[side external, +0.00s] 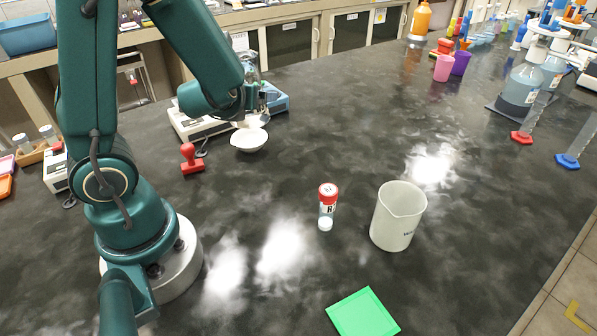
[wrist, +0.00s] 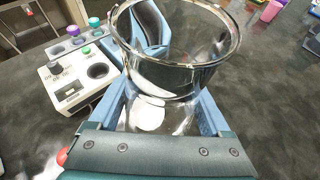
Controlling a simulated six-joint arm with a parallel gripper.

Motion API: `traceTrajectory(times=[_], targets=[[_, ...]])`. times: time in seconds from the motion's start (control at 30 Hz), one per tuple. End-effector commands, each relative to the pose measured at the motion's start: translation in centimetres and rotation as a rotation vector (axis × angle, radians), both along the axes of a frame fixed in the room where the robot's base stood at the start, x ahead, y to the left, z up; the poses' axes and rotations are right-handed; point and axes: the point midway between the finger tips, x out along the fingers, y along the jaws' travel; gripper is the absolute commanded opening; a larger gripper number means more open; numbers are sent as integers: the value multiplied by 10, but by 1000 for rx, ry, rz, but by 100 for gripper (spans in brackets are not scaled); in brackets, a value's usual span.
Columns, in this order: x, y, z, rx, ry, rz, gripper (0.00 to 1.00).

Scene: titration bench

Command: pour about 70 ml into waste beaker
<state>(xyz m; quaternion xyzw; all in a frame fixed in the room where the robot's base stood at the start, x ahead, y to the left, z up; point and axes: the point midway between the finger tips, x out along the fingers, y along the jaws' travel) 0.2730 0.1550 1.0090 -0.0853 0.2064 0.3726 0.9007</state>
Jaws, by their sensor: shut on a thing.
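The waste beaker (side external: 398,217) is a whitish vessel with a pouring lip and small dark lettering. It stands upright on the dark bench, right of centre in the side view. My gripper (side external: 258,101) is far from it, at the back left. In the wrist view my gripper (wrist: 163,108) is shut around a clear glass vessel (wrist: 172,78) with a wide round rim. The glass vessel (side external: 250,66) is partly hidden by my arm in the side view. It looks close to upright. I cannot tell how much liquid it holds.
A white dish (side external: 249,139) lies below my gripper, near a device (side external: 196,124) and a red stamp-like object (side external: 191,160). A green square (side external: 362,313) lies in front. The bench's middle is mostly clear.

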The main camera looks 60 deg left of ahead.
Motion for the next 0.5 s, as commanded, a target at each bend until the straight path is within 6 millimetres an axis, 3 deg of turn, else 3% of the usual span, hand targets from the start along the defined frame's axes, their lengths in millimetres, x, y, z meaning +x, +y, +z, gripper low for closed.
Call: traceTrajectory(times=[0.27,0.5], targets=[[35,-16,8,0,-4,-104,8],[86,-67,1,0,2,-322,8]])
